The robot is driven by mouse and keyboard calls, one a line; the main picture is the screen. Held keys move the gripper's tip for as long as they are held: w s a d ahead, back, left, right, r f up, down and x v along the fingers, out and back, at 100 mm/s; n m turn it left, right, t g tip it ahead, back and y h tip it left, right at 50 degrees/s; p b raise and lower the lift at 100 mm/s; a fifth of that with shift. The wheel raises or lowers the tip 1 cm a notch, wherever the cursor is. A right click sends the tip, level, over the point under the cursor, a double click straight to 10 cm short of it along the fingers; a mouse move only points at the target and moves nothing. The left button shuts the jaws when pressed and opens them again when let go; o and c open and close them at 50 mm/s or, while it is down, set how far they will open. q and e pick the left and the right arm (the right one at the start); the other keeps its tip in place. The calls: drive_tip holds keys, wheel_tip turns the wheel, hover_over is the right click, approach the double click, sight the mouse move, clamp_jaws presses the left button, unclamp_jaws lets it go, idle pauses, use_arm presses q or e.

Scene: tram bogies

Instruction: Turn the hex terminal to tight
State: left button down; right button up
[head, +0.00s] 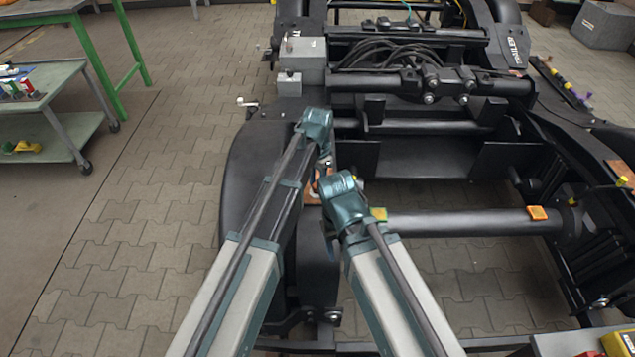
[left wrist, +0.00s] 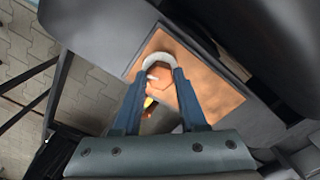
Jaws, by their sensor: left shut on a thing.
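In the left wrist view, the copper-coloured hex terminal (left wrist: 163,84) sits on an orange-brown plate (left wrist: 218,102), with a pale curved ring around its far side and a small white mark at its left. My left gripper (left wrist: 160,76) has its two blue fingers on either side of the terminal and is shut on it. In the head view, the plate (head: 311,197) shows only in part on the left side of the bogie frame. The terminal and both gripper tips are hidden there behind my arms.
The black bogie frame (head: 420,160) fills the middle and right, with a thick axle tube (head: 460,222) crossing just right of my arms. A grey cart (head: 60,105) and a green-legged table (head: 130,45) stand at left. The paved floor between is clear.

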sight(317, 186)
use_arm(q)
drive_tip(key=shift+m, duration=2)
drive_tip(key=shift+c, duration=2.2)
unclamp_jaws()
wheel_tip(317, 186, up, 14)
drive_tip(key=p, duration=1.4)
drive_tip(key=shift+f, duration=0.1)
